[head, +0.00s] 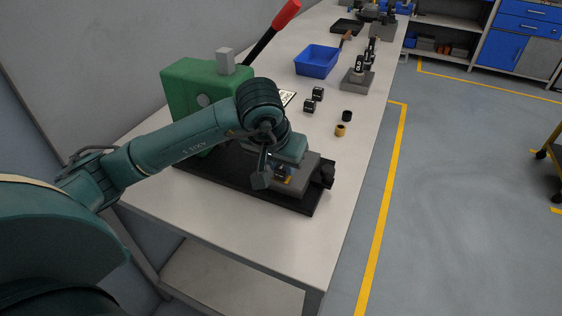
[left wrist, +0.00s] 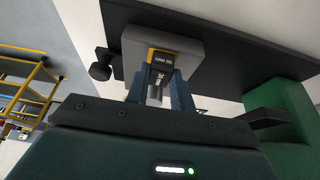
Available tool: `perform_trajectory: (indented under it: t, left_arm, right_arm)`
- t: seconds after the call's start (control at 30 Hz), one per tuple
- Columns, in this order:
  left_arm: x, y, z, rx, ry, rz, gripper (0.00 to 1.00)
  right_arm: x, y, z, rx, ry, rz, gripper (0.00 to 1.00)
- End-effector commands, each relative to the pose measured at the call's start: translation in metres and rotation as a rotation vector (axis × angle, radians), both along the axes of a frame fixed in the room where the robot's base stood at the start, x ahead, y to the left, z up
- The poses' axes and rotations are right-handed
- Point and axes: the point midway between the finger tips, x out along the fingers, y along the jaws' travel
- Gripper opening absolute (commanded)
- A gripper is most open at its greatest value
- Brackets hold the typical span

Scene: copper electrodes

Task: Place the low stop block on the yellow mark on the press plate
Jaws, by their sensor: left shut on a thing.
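My left gripper (head: 281,173) is over the grey press plate (head: 307,168) at the front of the black press base. It is shut on a small black block with white lettering, taken as the low stop block (left wrist: 159,76). In the left wrist view, its two blue fingers (left wrist: 157,92) stand either side of the block. The yellow mark (left wrist: 151,53) shows as a strip along the block's edge, on the press plate (left wrist: 185,46). The block is at or close over the mark; I cannot tell whether it touches the plate. My right gripper is not in view.
The green press body (head: 190,88) with its red-handled lever (head: 286,14) stands behind. A black knob (head: 328,172) sits at the plate's right. Two dark cubes (head: 309,105), a black cylinder (head: 347,116), a brass cylinder (head: 340,130) and a blue bin (head: 317,62) are farther back.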

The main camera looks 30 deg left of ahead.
Motion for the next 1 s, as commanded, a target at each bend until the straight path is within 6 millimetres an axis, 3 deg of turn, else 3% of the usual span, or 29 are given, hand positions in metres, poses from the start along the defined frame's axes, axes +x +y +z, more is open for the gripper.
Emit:
perform_trajectory:
  t: [0.27, 0.3, 0.53, 0.83, 1.0]
  left_arm:
    - [0.0, 0.0, -0.004, -0.001, -0.002, 0.0, 0.0]
    - [0.0, 0.0, -0.002, -0.001, 0.0, 0.0, 0.26]
    - [0.0, 0.0, -0.002, -0.001, 0.0, 0.0, 0.45]
    - [0.0, 0.0, 0.002, -0.001, 0.0, 0.0, 0.45]
    - [-0.007, 0.0, 0.023, -0.001, -0.006, 0.0, 0.45]
  right_arm:
    - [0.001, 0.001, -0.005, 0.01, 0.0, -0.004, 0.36]
    - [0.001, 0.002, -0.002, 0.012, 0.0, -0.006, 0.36]
    - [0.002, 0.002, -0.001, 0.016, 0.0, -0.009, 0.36]
    - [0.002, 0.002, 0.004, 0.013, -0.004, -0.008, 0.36]
    - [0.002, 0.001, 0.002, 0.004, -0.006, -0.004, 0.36]
